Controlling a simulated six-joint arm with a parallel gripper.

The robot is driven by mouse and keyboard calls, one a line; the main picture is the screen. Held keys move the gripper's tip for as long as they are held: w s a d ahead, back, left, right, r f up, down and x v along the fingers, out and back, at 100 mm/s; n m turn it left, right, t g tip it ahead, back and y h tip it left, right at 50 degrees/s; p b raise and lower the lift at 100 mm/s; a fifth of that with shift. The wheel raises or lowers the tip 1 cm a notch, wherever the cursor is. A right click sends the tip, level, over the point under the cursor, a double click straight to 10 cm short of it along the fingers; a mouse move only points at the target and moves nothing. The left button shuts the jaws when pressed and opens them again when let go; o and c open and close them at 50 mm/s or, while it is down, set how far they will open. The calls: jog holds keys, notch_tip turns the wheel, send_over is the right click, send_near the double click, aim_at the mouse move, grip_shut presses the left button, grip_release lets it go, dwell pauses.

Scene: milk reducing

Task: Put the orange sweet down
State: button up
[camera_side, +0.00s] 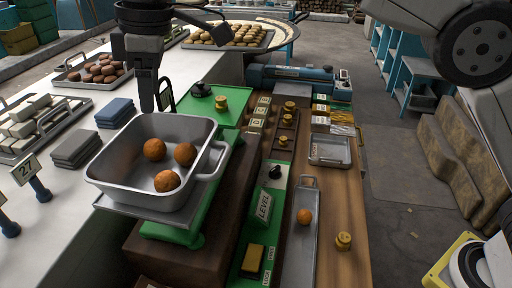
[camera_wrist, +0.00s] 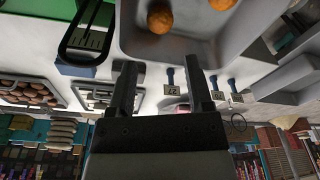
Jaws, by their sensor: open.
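Three round orange sweets lie apart in a grey metal pan (camera_side: 112,160): one at the back left (camera_side: 154,149), one at the right (camera_side: 185,154) and one at the front (camera_side: 167,181). The pan sits on a green scale (camera_side: 190,232). A fourth orange sweet (camera_side: 304,216) lies in a narrow metal tray (camera_side: 301,246) to the right. My gripper (camera_side: 148,104) points down near the pan's back left rim. In the wrist view my gripper (camera_wrist: 162,66) has its fingers spread with nothing between them. Two sweets show beyond it in the pan, one nearer (camera_wrist: 160,18).
Dark folded stacks (camera_side: 76,147) and trays of sweets stand on the white counter at left. A black loop-shaped part (camera_side: 165,93) rises behind the pan, close to my gripper. Brass weights (camera_side: 343,241) and a small tray (camera_side: 330,151) sit on the wooden bench at right.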

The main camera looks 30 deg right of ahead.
jog(key=shift+s+d+r, duration=0.1)
jog(key=shift+d+r, duration=0.05)
jog(key=shift+r, duration=0.7)
jog(key=shift+d+r, duration=0.1)
jog(key=shift+r, duration=0.75)
dwell(1.1)
jog(key=w+d+f+m, duration=0.1)
jog(key=w+d+f, duration=0.1)
jog(key=d, duration=0.3)
jog(key=w+d+f+m, duration=0.2)
jog(key=d+f, duration=0.1)
jog(key=d, duration=0.2)
jog(key=w+d+f+m+t, duration=0.1)
jog(key=w+d+f, duration=0.1)
jog(key=d, duration=0.4)
jog(key=shift+f+m, duration=0.3)
jog(key=shift+f, duration=0.55)
jog(key=s+d+f+m+h, duration=0.1)
jog(key=s+d+f+m, duration=0.55)
jog(key=d+f, duration=0.7)
jog(key=s+d+f+m, duration=0.1)
jog(key=s+d+f, duration=0.2)
jog(key=s, duration=0.4)
jog(key=s+d+f+m+t, duration=0.1)
jog(key=s+d+f, duration=0.3)
jog(key=s, duration=0.3)
jog(key=shift+s+f+h, duration=0.15)
jog(key=shift+s+h, duration=0.15)
jog(key=shift+s, duration=0.1)
